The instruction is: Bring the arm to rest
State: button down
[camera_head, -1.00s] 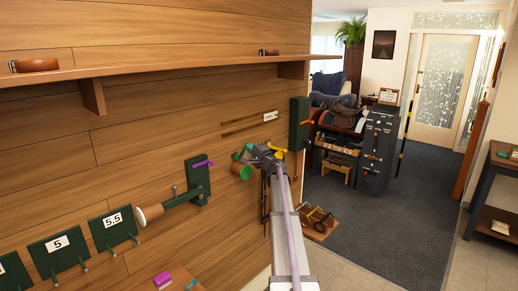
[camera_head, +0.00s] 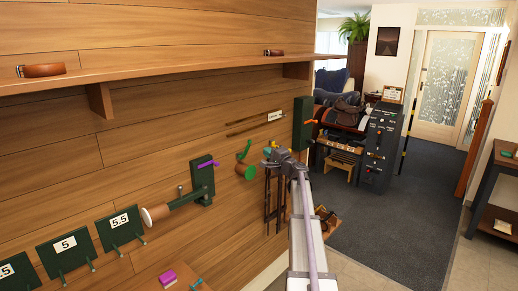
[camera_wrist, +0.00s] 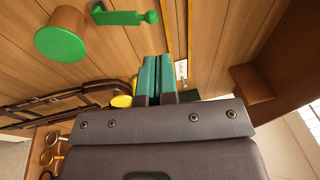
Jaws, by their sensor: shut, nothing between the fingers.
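My gripper (camera_head: 273,153) is at the end of my arm in the head view, in front of the plank wall and to the right of a green-faced round peg (camera_head: 246,171). In the wrist view, its two teal fingers (camera_wrist: 155,77) are together with nothing between them. The round peg with its green face (camera_wrist: 61,41) and a green hook (camera_wrist: 125,17) shows at the upper left of the wrist view, apart from the fingers. A yellow round thing (camera_wrist: 121,101) shows just left of the fingers, partly hidden by the gripper.
A long wooden shelf (camera_head: 170,76) juts from the wall above. Wall fixtures include a green plate with a purple lever (camera_head: 202,180), a dark green box (camera_head: 302,122) and numbered plates (camera_head: 119,227). A dark control cabinet (camera_head: 381,143) stands beyond. The carpet (camera_head: 400,205) to the right is clear.

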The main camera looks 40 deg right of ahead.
jog(key=s, duration=0.4)
jog(key=shift+s+f, duration=0.15)
jog(key=shift+s, duration=0.15)
jog(key=s+a+f+n+g+y, duration=0.2)
jog(key=s+a+f+n+g, duration=0.3)
jog(key=a, duration=0.5)
jog(key=s+a+f+n+g+y+b, duration=0.1)
jog(key=s+a+f+n+g, duration=0.3)
jog(key=a+f, duration=0.45)
jog(key=s+a+f+n+g+y, duration=0.25)
jog(key=s+a+f+g, duration=0.2)
jog(key=a, duration=0.75)
jog(key=s+a+f+n+g+h, duration=0.2)
jog(key=s+a, duration=0.4)
jog(key=a, duration=0.4)
jog(key=s+a+f+n+g+h+b, duration=0.1)
jog(key=s+a+n+g+h, duration=0.2)
jog(key=s+a, duration=0.4)
jog(key=a+n+g, duration=0.1)
jog(key=a, duration=0.2)
jog(key=shift+f+n, duration=0.35)
jog(key=shift+f, duration=0.05)
